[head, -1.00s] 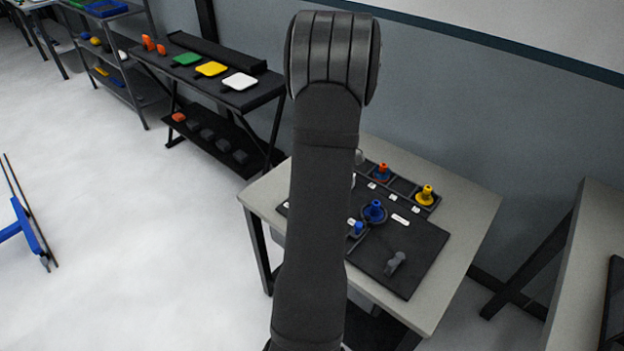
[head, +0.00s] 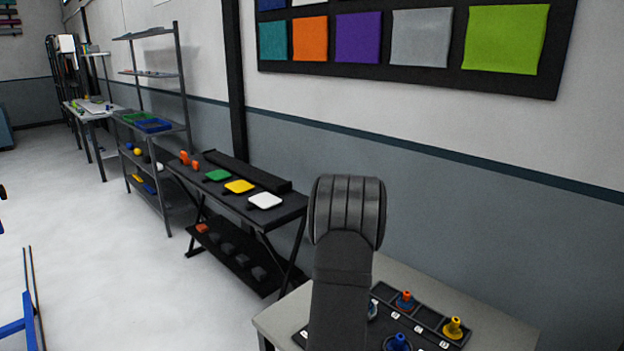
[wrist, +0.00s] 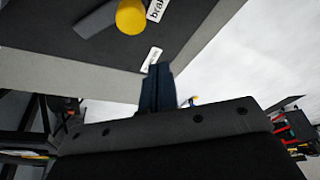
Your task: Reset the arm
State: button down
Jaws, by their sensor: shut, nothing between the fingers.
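My gripper (wrist: 158,72) shows in the wrist view as two dark fingers close together, shut and empty. They appear in front of the edge of a grey worktable, apart from the things on it. In the head view my own arm stands upright in front of the worktable (head: 392,270), and the gripper is not visible there.
On the worktable stand a yellow knobbed piece (head: 453,328), an orange and blue one (head: 405,299) and a blue one (head: 398,342). A black bench (head: 290,212) with green, yellow and white pads stands to the left. The floor (head: 120,270) is clear there.

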jog(key=m, duration=0.1)
jog(key=w+m+t, duration=0.1)
jog(key=m, duration=0.1)
jog(key=w+m, duration=0.1)
jog(key=shift+a+f, duration=0.35)
jog(key=shift+w+a+f+m+t+h, duration=0.15)
jog(key=shift+w+m+t+h, duration=0.25)
jog(key=shift+m, duration=0.5)
jog(key=shift+w+a+r+m+t+h, duration=0.15)
jog(key=shift+w+m, duration=0.3)
jog(key=shift+m, duration=0.45)
jog(key=shift+f, duration=0.1)
jog(key=shift+d, duration=0.1)
